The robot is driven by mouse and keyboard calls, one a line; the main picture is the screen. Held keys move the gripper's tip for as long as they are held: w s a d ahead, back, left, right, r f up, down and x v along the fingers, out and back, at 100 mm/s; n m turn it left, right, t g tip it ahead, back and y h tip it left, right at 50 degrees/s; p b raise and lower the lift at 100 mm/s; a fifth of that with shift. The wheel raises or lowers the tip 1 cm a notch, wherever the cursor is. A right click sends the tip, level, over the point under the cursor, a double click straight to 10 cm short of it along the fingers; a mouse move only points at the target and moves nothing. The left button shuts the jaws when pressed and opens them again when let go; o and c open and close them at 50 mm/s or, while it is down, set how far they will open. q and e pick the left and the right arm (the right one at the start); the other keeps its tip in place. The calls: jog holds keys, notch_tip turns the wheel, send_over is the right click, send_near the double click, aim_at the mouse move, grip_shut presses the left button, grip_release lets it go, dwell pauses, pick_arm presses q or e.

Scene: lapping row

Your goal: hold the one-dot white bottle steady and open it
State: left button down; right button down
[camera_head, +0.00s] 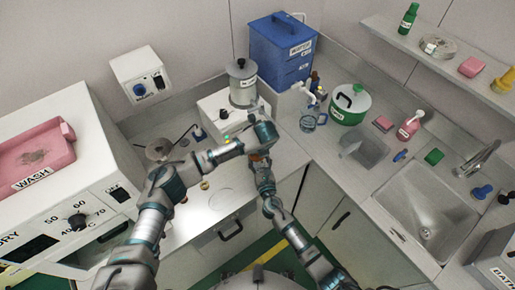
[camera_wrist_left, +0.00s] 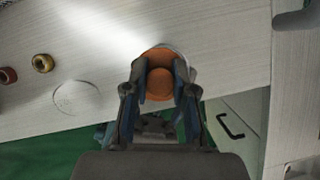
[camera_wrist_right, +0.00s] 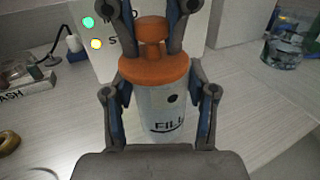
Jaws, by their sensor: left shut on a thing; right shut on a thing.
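The one-dot white bottle (camera_wrist_right: 182,98) stands upright in the right wrist view, with a black dot, a "FILL" label and an orange cap (camera_wrist_right: 152,71) with a knob. My right gripper (camera_wrist_right: 160,96) is shut on the bottle's body, one finger on each side. My left gripper (camera_wrist_left: 160,74) is shut on the knob of the orange cap (camera_wrist_left: 159,84), from above. The cap sits on the bottle, and no gap shows between them. In the head view both grippers meet over the counter, and the bottle is mostly hidden behind them.
A white box with lit buttons (camera_wrist_right: 103,62) stands close behind the bottle. The counter's front edge is near.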

pick_arm(q)
jog(key=shift+a, duration=0.6)
pick_arm(e)
jog(key=shift+a, duration=0.6)
pick_arm(q)
jog(key=shift+d+r, duration=0.55)
jog(key=shift+r, duration=0.25)
pick_arm(e)
jog(key=shift+d, duration=0.5)
pick_arm(q)
jog(key=shift+a+r, duration=0.15)
jog(key=shift+r, duration=0.1)
pick_arm(e)
jog(key=shift+a, duration=0.2)
pick_arm(q)
jog(key=shift+a+r, duration=0.1)
jog(key=shift+a, duration=0.2)
pick_arm(e)
jog(key=shift+a, duration=0.25)
pick_arm(q)
jog(key=shift+d, duration=0.1)
pick_arm(e)
jog(key=shift+d, duration=0.1)
